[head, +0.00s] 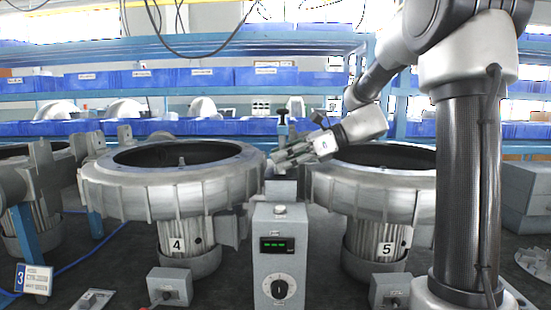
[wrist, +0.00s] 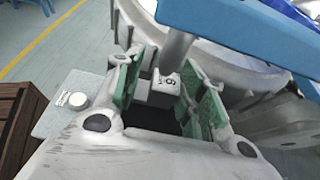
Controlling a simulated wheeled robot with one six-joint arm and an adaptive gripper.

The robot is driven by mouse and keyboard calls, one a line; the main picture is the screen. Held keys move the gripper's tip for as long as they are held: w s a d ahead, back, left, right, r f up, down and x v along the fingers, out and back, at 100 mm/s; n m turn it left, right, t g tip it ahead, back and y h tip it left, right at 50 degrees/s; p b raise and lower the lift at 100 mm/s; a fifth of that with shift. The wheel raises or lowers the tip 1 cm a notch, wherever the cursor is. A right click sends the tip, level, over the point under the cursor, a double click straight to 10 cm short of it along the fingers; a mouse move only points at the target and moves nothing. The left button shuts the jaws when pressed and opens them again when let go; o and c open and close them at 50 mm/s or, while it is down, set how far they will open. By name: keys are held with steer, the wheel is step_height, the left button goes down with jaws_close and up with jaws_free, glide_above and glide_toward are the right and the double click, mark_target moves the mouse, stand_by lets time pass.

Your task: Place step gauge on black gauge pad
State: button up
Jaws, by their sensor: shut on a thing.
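My gripper (head: 283,158) reaches in from the right, above and behind the grey control box between the two blowers. In the wrist view its green-padded fingers (wrist: 168,92) stand on both sides of a small grey stepped block with a dark mark, which I take as the step gauge (wrist: 167,83). The gripper is shut on it. A dark patch (wrist: 155,118) shows below and between the fingers; it may be the black gauge pad, but I cannot tell. Any contact between gauge and pad is hidden.
The control box (head: 281,240) has a green display and a knob. Blower 4 (head: 172,180) stands left and blower 5 (head: 375,192) right, both close to the gripper. Blue bins (head: 208,77) fill the shelves behind.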

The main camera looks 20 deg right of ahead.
steer(key=o, duration=1.2)
steer(key=shift+f, duration=0.1)
steer(key=shift+s+d+r, duration=0.1)
steer(key=shift+d+r, duration=0.2)
steer(key=v, duration=1.1)
steer(key=shift+d, duration=0.25)
steer(key=shift+s, duration=0.1)
